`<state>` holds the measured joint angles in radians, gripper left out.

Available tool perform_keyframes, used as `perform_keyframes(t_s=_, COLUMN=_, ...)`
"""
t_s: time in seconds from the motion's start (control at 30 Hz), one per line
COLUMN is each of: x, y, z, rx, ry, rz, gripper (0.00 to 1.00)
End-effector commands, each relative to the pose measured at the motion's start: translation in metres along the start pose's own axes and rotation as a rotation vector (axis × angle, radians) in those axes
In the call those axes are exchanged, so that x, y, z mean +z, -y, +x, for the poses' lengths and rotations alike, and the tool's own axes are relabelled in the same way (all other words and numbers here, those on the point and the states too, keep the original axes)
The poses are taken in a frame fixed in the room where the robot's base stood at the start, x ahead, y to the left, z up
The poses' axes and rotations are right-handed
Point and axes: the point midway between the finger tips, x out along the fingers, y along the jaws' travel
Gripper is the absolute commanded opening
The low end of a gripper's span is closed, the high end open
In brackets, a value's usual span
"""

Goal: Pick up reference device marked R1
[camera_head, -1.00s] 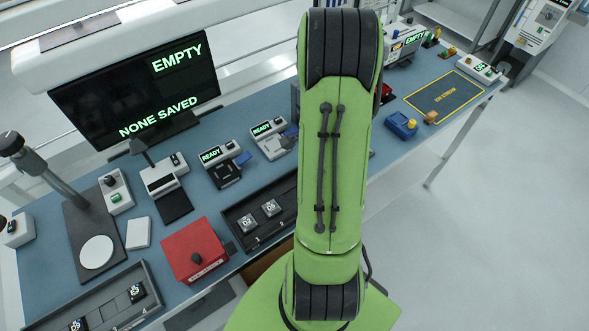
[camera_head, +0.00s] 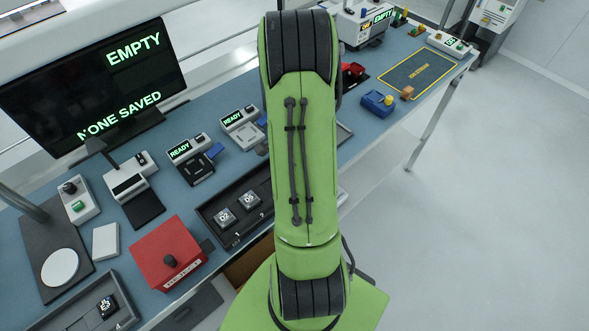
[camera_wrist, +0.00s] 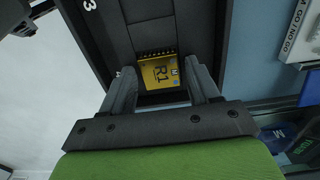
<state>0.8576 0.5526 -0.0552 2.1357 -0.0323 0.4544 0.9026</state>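The reference device R1 (camera_wrist: 160,74) is a small yellow block with dark print and a row of dark pins along one edge. In the wrist view it lies in a dark tray (camera_wrist: 120,35). My gripper (camera_wrist: 159,70) is open, with one finger on each side of R1 and a gap visible beside it. I cannot tell how far the fingertips are above the tray. In the head view my green arm hides the gripper, and R1 is not visible.
A dark tray (camera_head: 262,228) with blocks D2 and D5 lies left of my arm. A red box (camera_head: 165,255) stands nearer the front-left. A monitor (camera_head: 95,85) reads EMPTY and NONE SAVED. Two READY stations (camera_head: 195,165) stand behind the tray. Floor at right is clear.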

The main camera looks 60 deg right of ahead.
Motion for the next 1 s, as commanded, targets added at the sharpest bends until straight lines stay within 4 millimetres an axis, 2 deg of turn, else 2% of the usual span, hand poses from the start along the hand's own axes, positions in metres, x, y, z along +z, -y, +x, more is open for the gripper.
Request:
perform_keyframes(t_s=0.03, x=0.0, y=0.0, z=-0.001, rx=0.0, ry=0.0, rz=0.0, gripper=0.53)
perform_keyframes(t_s=0.27, x=0.0, y=0.0, z=-0.001, rx=0.0, ry=0.0, rz=-0.001, gripper=0.17)
perform_keyframes(t_s=0.47, x=0.0, y=0.0, z=-0.006, rx=-0.001, ry=-0.001, rz=-0.001, gripper=0.17)
perform_keyframes(t_s=1.0, x=0.0, y=0.0, z=-0.039, rx=-0.001, ry=-0.001, rz=-0.001, gripper=0.17)
